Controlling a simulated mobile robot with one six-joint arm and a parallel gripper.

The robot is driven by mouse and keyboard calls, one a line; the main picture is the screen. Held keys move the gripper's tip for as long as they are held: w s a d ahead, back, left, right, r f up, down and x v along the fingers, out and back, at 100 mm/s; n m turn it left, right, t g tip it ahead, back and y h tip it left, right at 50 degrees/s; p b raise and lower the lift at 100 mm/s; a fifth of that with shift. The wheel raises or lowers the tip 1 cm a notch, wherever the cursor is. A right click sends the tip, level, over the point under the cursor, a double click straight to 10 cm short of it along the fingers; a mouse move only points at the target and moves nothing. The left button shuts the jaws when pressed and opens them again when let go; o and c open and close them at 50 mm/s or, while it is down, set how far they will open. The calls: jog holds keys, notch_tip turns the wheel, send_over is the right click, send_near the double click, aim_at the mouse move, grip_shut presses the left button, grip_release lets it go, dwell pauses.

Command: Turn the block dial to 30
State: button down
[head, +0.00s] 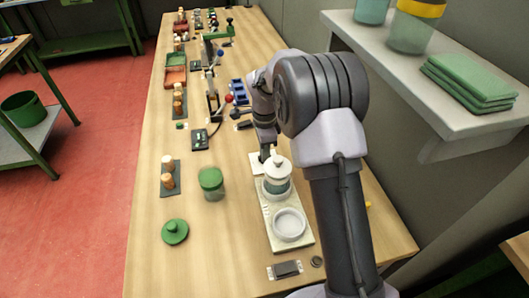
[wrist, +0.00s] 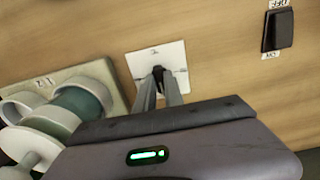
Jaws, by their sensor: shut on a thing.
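The dial is a small dark knob (wrist: 158,72) on a square white plate (wrist: 174,56) fixed to the wooden bench in the wrist view. My gripper (wrist: 160,80) points down at it, its two fingers closed around the knob. The fingers hide most of the knob, and the marks on the plate are too small to read, so I cannot tell its setting. In the head view my gripper (head: 265,152) is over the white plate (head: 255,160), largely covered by my arm.
A cream block (head: 292,240) with round white sockets and a green-and-white jar (head: 277,185) stands close beside the plate. A black rocker switch (wrist: 278,30) is to the right in the wrist view.

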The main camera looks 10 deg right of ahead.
jog(key=c, duration=1.4)
grip_release()
jog(key=shift+c, duration=0.2)
notch_tip(320, 180, up, 17)
jog(key=p, duration=0.6)
jog(key=shift+r+p, duration=0.2)
jog(key=shift+p, duration=0.1)
